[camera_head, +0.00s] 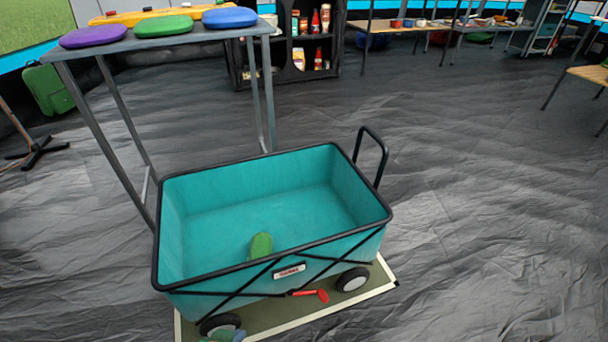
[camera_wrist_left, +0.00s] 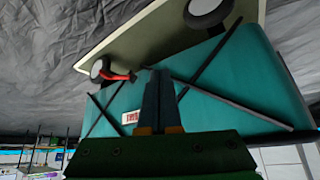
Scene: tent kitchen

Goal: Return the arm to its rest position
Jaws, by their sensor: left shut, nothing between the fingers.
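My left gripper (camera_head: 222,335) shows only as a small blue-green tip at the bottom edge of the head view, in front of the wagon's near left wheel. In the left wrist view its two dark fingers (camera_wrist_left: 160,98) are pressed together with nothing between them. The wagon's teal side, label and wheels fill much of that view, upside down. The rest of the left arm is out of the head view. My right gripper is not in view.
A teal wagon (camera_head: 270,205) with a black rim and handle stands on a pale-edged mat (camera_head: 372,288). A green rounded item (camera_head: 260,245) is inside it. A grey table (camera_head: 150,40) with coloured cushions stands behind left. The floor to the right is clear.

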